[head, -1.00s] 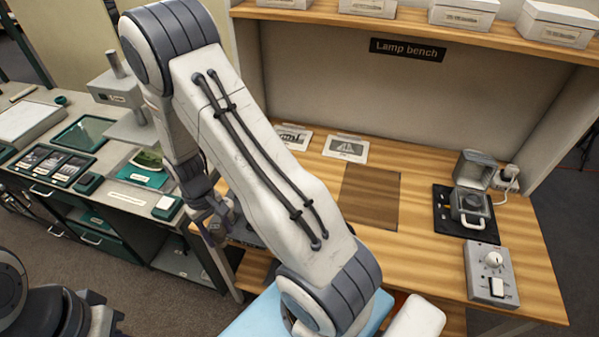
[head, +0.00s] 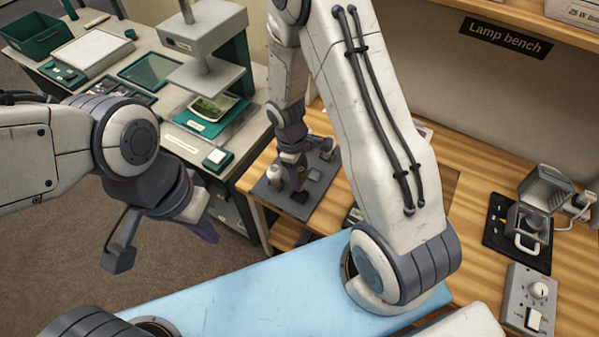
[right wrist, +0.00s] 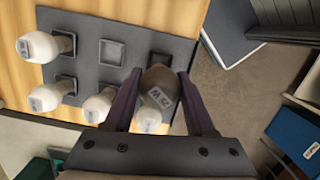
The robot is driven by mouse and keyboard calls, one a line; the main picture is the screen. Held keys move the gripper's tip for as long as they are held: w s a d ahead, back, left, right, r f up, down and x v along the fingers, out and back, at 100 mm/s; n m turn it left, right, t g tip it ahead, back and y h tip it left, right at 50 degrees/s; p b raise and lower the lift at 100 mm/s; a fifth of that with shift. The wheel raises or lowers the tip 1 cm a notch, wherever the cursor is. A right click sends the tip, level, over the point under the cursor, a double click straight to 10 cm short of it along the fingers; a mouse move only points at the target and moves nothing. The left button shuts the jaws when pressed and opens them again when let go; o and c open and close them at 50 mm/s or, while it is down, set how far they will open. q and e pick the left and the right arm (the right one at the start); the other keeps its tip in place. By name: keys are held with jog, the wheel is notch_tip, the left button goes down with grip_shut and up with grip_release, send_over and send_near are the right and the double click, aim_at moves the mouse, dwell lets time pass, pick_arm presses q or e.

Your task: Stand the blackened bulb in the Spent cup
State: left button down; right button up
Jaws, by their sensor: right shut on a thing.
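My right gripper (right wrist: 154,90) is shut on the blackened bulb (right wrist: 160,77), a dark brownish globe with a pale printed label. It is at the right edge of a grey bulb tray (right wrist: 90,65); I cannot tell whether the bulb is clear of the tray. In the head view my right gripper (head: 292,172) points down over the tray (head: 297,207), and the bulb is hard to make out there. My left gripper (head: 205,228) hangs at the left, over the floor, its jaws not clear. I cannot identify the Spent cup in either view.
Several white bulbs (right wrist: 40,46) sit in the tray, close to the held one; some square sockets (right wrist: 112,52) are empty. A lamp tester (head: 528,215) and switch box (head: 527,298) stand at the bench's right. A green-and-grey press (head: 207,60) stands on the left table.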

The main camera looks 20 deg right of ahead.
notch_tip(320, 180, down, 4)
jog(key=b, duration=0.3)
jog(key=shift+f, duration=0.1)
jog(key=shift+s, duration=0.1)
dwell(1.1)
jog(key=shift+f+b, duration=0.3)
jog(key=shift+f, duration=0.3)
dwell(0.3)
jog(key=o, duration=1.1)
jog(key=shift+c, duration=0.2)
jog(key=shift+r, duration=0.1)
jog(key=r+p, duration=0.7)
jog(key=w+a+r+p, duration=0.1)
jog(key=r+p, duration=0.2)
jog(key=r, duration=0.1)
jog(key=shift+w, duration=0.1)
jog(key=shift+f, duration=0.1)
